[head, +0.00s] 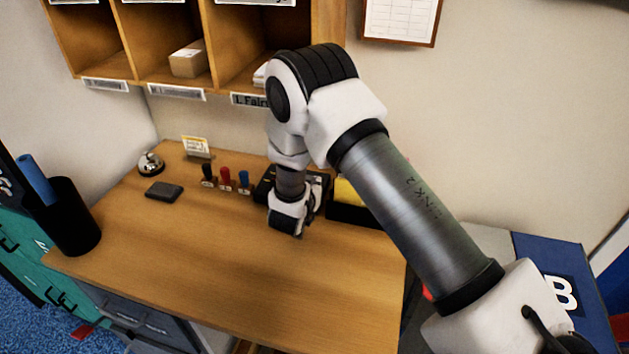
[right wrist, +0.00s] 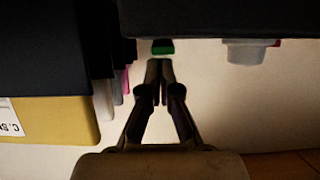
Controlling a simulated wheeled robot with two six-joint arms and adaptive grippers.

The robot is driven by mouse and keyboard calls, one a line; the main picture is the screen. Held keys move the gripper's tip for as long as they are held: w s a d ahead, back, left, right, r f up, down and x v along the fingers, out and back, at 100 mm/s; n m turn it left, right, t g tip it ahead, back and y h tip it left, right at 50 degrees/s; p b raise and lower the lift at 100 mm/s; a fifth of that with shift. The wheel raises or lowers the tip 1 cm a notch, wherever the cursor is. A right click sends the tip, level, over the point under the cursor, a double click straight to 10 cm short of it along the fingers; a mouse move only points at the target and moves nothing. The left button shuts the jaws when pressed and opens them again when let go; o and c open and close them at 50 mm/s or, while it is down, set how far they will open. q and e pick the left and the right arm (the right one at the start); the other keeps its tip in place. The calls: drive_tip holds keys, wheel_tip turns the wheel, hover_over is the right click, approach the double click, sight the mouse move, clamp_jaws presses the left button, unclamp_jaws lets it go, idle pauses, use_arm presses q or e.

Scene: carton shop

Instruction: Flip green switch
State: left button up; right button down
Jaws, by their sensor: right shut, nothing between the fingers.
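A small green piece, which looks like the green switch (right wrist: 162,48), shows at the edge of a dark box (right wrist: 205,20) in the right wrist view. My right gripper (right wrist: 160,68) is shut and empty. Its fingertips are just below the green piece in that picture, and I cannot tell whether they touch it. In the head view my right gripper (head: 298,230) points down over the desk, at the front of a black box (head: 318,180). The arm and gripper hide part of that box, and the green switch cannot be made out there. My left gripper is not in view.
A dark holder with yellow contents (head: 347,192) stands right of the black box. Small stamps in black, red (head: 225,178) and blue stand to its left. A dark pad (head: 164,191), bell (head: 151,164) and black cup (head: 72,220) are further left. The wooden desk's front (head: 230,275) is clear.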

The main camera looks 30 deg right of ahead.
drive_tip(key=shift+s+a+f, duration=0.1)
drive_tip(key=shift+f+b, duration=0.35)
drive_tip(key=shift+f, duration=0.1)
drive_tip(key=shift+s+r, duration=0.1)
drive_tip(key=shift+r, duration=0.1)
drive_tip(key=shift+r+p, duration=0.65)
drive_tip(key=shift+r, duration=0.05)
drive_tip(key=shift+r, duration=0.1)
